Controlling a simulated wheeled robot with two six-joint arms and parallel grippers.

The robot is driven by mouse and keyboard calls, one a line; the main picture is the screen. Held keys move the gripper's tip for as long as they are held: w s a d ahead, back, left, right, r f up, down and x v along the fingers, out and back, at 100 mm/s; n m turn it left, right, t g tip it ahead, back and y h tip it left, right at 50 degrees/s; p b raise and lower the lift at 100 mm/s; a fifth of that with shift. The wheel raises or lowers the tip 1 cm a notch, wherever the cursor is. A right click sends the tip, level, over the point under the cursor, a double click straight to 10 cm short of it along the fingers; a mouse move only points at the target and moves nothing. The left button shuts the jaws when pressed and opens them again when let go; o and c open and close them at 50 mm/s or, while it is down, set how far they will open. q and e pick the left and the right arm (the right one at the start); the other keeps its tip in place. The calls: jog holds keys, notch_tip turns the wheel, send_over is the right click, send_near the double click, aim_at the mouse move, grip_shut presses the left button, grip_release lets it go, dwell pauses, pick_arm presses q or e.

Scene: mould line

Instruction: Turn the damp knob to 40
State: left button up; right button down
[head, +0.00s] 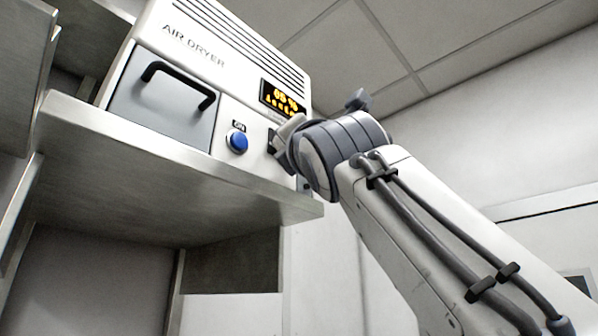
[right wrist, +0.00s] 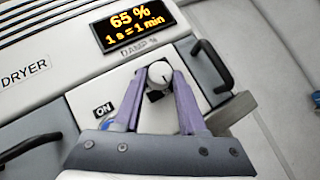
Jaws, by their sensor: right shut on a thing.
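The air dryer (head: 226,50) is a white machine with an amber display (head: 282,98), which reads 65 % and "1 s = 1 min" in the right wrist view (right wrist: 138,27). Below the DAMP % label there, the damp knob (right wrist: 160,72) is pale with a dark mark. My right gripper (right wrist: 161,80) is shut on the knob, one purple finger on each side. In the head view my right gripper (head: 282,136) reaches the front panel from the right, and my wrist hides the knob. My left gripper is not in view.
A blue button (head: 237,141) under an ON label sits left of my right gripper. A grey drawer (head: 160,104) with a black handle (head: 178,84) is further left. The dryer stands on a metal shelf (head: 180,155). In the right wrist view another black handle (right wrist: 216,66) is close right of the knob.

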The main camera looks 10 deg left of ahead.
jog(key=shift+w+a+f+m+h, duration=0.1)
jog(key=shift+f+m+h, duration=0.05)
jog(key=shift+m+h, duration=0.15)
jog(key=shift+c, duration=2.4)
grip_release()
jog(key=b+v, duration=0.8)
jog(key=v, duration=0.2)
